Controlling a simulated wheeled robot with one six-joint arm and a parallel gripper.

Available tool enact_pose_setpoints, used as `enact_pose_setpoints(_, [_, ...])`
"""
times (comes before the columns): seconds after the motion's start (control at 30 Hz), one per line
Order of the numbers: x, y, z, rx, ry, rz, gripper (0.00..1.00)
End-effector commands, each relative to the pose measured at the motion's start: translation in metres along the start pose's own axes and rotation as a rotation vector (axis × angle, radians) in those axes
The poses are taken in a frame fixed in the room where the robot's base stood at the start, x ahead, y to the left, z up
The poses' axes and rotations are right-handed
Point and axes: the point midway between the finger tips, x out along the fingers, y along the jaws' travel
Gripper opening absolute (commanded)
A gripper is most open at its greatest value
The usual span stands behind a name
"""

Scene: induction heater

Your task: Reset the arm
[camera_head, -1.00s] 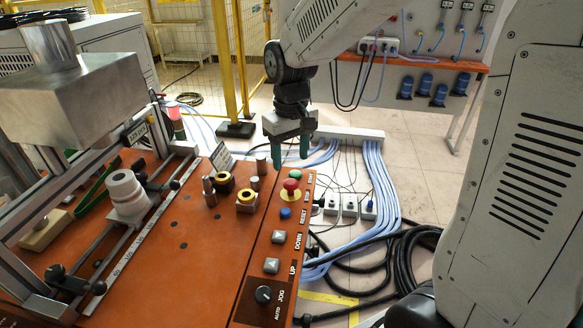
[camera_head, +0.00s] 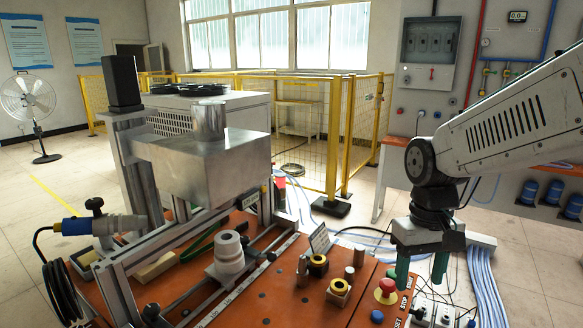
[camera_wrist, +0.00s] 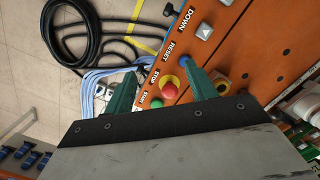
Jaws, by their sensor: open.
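My gripper (camera_head: 421,272) hangs above the right end of the orange control panel (camera_head: 262,306), its two green fingers pointing down and apart. Nothing is between the fingers. In the wrist view my gripper (camera_wrist: 160,90) is open, with the red emergency button (camera_wrist: 168,90) showing between and beyond its fingertips. The same red button (camera_head: 387,286) is just left of the fingers in the head view. A blue button (camera_head: 377,316) marked RESET in the wrist view sits in front of it.
The induction heater (camera_head: 205,165) with its metal box stands on the left of the bench. A white ceramic piece (camera_head: 229,252) and small brass-coloured parts (camera_head: 318,265) are on the panel. Yellow fencing (camera_head: 310,130) stands behind. Black hoses (camera_wrist: 90,30) and cables lie on the floor.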

Motion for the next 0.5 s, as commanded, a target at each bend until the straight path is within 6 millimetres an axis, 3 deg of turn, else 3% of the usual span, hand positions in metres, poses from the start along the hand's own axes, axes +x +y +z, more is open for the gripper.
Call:
enact_pose_setpoints(0.1, [-0.012, 0.002, 0.045, 0.034, 0.017, 0.000, 0.56])
enact_pose_setpoints(0.3, [-0.022, 0.003, 0.112, 0.082, 0.070, 0.001, 0.56])
enact_pose_setpoints(0.5, [-0.026, 0.003, 0.152, 0.108, 0.151, 0.004, 0.56])
